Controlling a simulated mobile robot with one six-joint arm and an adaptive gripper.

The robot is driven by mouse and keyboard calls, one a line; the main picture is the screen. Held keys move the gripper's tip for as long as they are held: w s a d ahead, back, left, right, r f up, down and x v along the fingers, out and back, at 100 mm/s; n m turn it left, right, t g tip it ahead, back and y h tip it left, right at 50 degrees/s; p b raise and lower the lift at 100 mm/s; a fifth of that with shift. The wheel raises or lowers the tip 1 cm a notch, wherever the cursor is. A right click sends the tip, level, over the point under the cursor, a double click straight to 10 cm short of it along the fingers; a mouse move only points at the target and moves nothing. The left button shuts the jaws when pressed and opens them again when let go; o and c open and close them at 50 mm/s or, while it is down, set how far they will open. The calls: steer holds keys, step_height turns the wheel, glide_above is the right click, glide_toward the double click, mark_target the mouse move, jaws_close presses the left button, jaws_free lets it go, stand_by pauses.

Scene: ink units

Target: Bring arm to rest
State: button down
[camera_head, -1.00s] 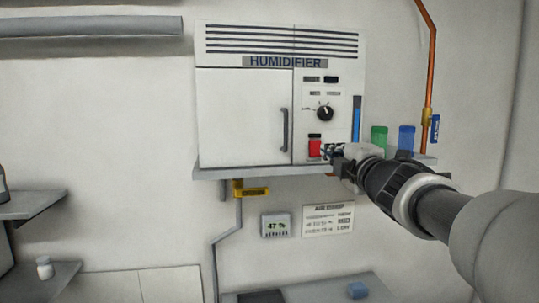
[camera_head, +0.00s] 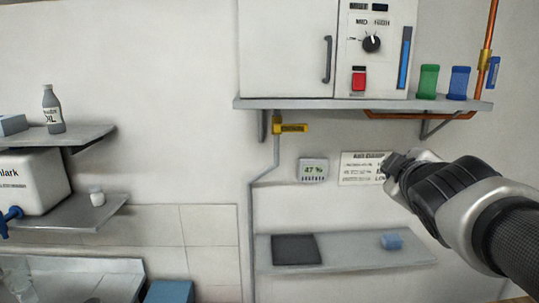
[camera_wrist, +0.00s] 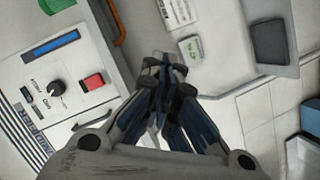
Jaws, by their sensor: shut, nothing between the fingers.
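My gripper (camera_head: 396,163) is at the right of the head view, in front of the wall sign and below the shelf that bears the humidifier. Its fingers are together with nothing between them, as the wrist view (camera_wrist: 163,62) also shows. The arm reaches in from the lower right. The humidifier (camera_head: 285,45) is a white cabinet with a closed door, a dark knob (camera_head: 372,43) and a red switch (camera_head: 358,79). My gripper is apart from it.
A green container (camera_head: 428,82) and a blue container (camera_head: 459,83) stand on the humidifier shelf (camera_head: 330,103). A meter (camera_head: 313,170) and sign (camera_head: 362,168) are on the wall. Side shelves are at left.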

steer(key=s+a+f+m+g+y+b, duration=0.1)
steer(key=s+a+f+m+g+b, duration=0.2)
steer(key=s+f, duration=0.6)
steer(key=s+a+f+m+g+y+b, duration=0.1)
steer(key=s+a+f+m+g+b, duration=0.2)
steer(key=s+f, duration=0.6)
steer(key=s+a+f+m+g+y+b, duration=0.1)
steer(key=s+a+f+g+b, duration=0.3)
steer(key=s+f, duration=0.5)
step_height(320, 180, down, 11)
steer(key=shift+s+a+m+y+b, duration=0.25)
steer(key=shift+a+m+b, duration=0.35)
steer(key=shift+m+b, duration=0.45)
steer(key=c, duration=2.3)
jaws_free()
steer(key=shift+w, duration=0.1)
